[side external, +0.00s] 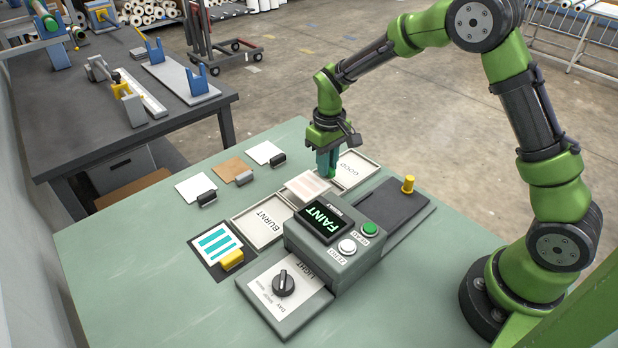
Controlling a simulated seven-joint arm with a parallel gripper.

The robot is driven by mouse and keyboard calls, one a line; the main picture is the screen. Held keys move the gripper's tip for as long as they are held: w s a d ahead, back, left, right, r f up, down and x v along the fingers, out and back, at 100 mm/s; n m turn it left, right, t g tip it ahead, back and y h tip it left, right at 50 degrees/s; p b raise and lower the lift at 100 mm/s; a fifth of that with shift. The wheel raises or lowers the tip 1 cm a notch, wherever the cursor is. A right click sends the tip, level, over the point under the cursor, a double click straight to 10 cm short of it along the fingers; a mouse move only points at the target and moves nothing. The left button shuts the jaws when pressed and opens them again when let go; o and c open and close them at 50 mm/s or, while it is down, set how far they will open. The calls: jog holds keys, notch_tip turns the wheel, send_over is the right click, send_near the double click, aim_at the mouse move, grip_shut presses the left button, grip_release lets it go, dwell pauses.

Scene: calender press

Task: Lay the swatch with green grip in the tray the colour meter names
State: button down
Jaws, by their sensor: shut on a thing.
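The colour meter (345,258) is a grey box whose dark screen (320,222) reads FAINT in green letters. My gripper (327,174) is behind the meter, shut on the green grip of a pale swatch with faint stripes (304,186). The swatch is between the tray labelled BURNT (240,222) and the tray labelled GOOD (374,164). Whatever lies under the swatch is mostly hidden by it and the meter. I cannot tell whether the swatch touches a tray or hangs just above.
A striped teal card with a yellow grip (217,242) lies on a dark pad at left. Three cards with dark grips, one of them brown (232,169), lie at the back. A knob (283,283) and a dark plate with a yellow peg (408,184) flank the meter.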

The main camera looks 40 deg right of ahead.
jog(key=shift+f, duration=0.2)
jog(key=shift+f, duration=0.55)
jog(key=shift+f, duration=0.65)
dwell(1.2)
jog(key=shift+c, duration=2.1)
grip_release()
jog(key=shift+r, duration=3.55)
